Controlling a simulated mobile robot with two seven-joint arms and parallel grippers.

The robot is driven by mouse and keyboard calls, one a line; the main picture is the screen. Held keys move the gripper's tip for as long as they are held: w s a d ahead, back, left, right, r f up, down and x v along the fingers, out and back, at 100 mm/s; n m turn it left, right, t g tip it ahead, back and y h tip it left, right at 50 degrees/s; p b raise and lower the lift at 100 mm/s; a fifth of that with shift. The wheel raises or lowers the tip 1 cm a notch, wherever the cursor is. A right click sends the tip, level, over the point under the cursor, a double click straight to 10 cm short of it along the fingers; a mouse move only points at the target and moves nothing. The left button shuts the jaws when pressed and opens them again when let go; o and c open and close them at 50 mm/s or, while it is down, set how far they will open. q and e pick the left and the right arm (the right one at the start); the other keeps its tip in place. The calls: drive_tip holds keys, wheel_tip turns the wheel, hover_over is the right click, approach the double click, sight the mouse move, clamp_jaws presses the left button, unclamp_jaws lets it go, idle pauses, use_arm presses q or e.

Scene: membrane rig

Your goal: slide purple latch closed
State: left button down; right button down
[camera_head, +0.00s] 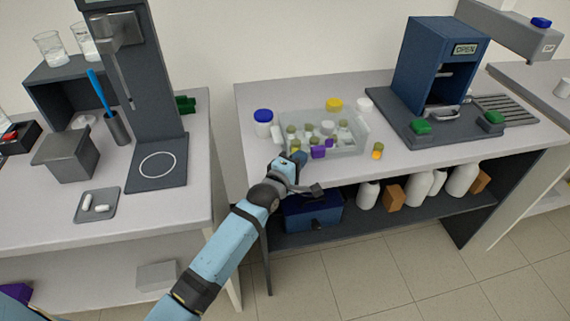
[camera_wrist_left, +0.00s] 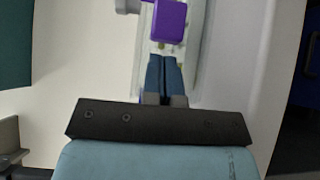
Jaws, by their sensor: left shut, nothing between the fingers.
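The purple latch (camera_head: 322,150) is on the front side of a clear tray (camera_head: 350,152) on the middle bench. It also shows as a purple block at the top of the left wrist view (camera_wrist_left: 168,22). My left gripper (camera_head: 300,158) is just left of the latch at the tray's front edge. Its fingers (camera_wrist_left: 165,75) are shut together with nothing between them, a short way from the purple block. My right gripper is not in view.
Several small vials stand in the tray. A dark blue machine (camera_head: 430,65) stands farther right. The bench front between them is clear.

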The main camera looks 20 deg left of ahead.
sight(318, 154)
use_arm(q)
drive_tip(key=shift+w+d, duration=0.35)
drive_tip(key=shift+d, duration=0.25)
drive_tip(key=shift+w+d, duration=0.55)
drive_tip(key=shift+d, duration=0.25)
drive_tip(key=shift+w+d, duration=0.5)
drive_tip(key=shift+d, duration=0.25)
drive_tip(key=shift+a, duration=0.1)
drive_tip(key=shift+s+a, duration=0.1)
